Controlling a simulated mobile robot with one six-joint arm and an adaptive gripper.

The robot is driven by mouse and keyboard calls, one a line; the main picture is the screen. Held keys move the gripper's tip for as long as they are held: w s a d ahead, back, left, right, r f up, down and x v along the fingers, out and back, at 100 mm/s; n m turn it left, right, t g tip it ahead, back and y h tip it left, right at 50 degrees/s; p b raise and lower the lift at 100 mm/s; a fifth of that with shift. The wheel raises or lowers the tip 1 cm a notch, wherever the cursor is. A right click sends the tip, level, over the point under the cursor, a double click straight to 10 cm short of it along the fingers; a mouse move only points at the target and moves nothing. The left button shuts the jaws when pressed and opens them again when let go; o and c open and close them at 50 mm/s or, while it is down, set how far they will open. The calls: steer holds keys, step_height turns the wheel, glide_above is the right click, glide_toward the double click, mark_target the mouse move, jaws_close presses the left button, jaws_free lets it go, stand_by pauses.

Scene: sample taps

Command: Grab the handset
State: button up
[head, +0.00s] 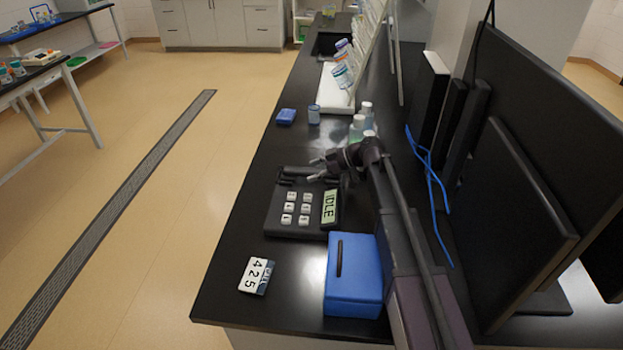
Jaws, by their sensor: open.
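A dark desk phone (272,213) lies on the black bench top, with several pale keys and a display reading "IDLE". The handset (288,171) is a dark bar at the phone's far end, and part of it is hard to make out against the dark bench. My gripper (315,169) comes in from the right, low over the handset's right part, with its two fingertips apart and pointing left. Nothing shows between the fingers. I cannot tell whether they touch the handset.
A blue box (354,285) with a slot stands in front of the phone, and a card reading "425" (256,275) lies to its left. Bottles (357,128) stand just behind my gripper. Monitors (510,200) line the right side. The bench's left edge runs near the phone.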

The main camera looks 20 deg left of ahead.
steer(key=shift+s+a+f, duration=0.1)
steer(key=shift+a+f, duration=0.1)
steer(key=shift+a, duration=0.1)
stand_by(0.4)
jaws_close()
